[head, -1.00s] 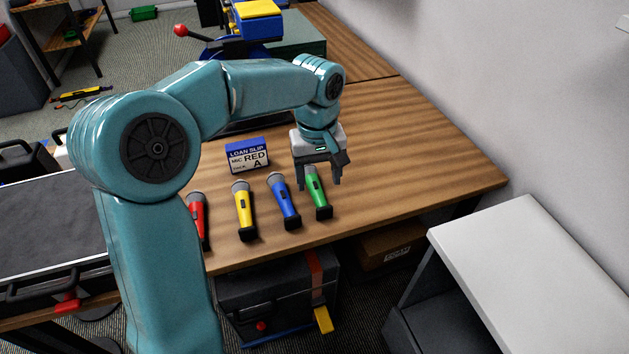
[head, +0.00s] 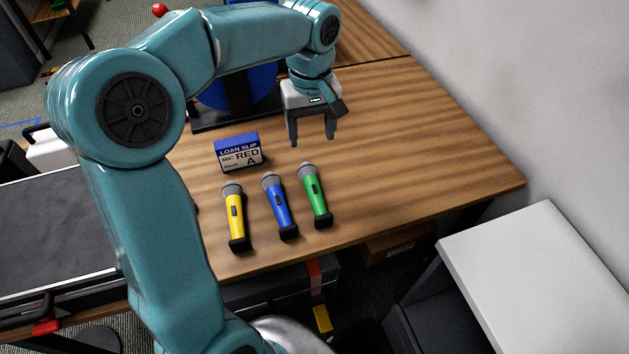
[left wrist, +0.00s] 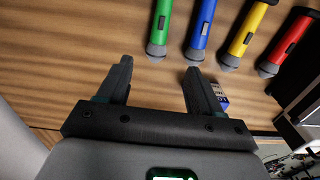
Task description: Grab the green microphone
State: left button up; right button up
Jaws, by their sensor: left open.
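The green microphone (head: 315,195) lies on the wooden table at the right end of a row of microphones, its grey head pointing away from me. In the left wrist view the green microphone (left wrist: 164,28) is at the top, with its head just beyond the gap between the fingers. My left gripper (head: 312,142) is open and empty, behind the microphone's head in the head view and apart from it. The left wrist view shows both fingers of the left gripper (left wrist: 155,75) spread. My right gripper is not in view.
The blue microphone (head: 278,205) lies close to the left of the green one, then the yellow microphone (head: 235,216). A red microphone (left wrist: 290,48) shows in the left wrist view. A loan slip sign (head: 238,152) reading "RED A" stands behind them. The table's right side is clear.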

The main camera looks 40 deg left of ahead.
pick_arm(q)
jog(key=b, duration=0.1)
send_over(313, 184)
jog(key=f, duration=1)
jog(key=shift+s+f, duration=0.1)
jog(key=shift+s, duration=0.15)
jog(key=shift+w+a+f, duration=0.1)
jog(key=shift+f, duration=0.2)
notch_tip(313, 184, down, 4)
jog(key=shift+f, duration=0.25)
jog(key=shift+w+f, duration=0.15)
jog(key=shift+f, duration=0.35)
jog(key=shift+r, duration=0.1)
jog(key=shift+c, duration=0.3)
grip_shut()
jog(key=shift+r, duration=0.1)
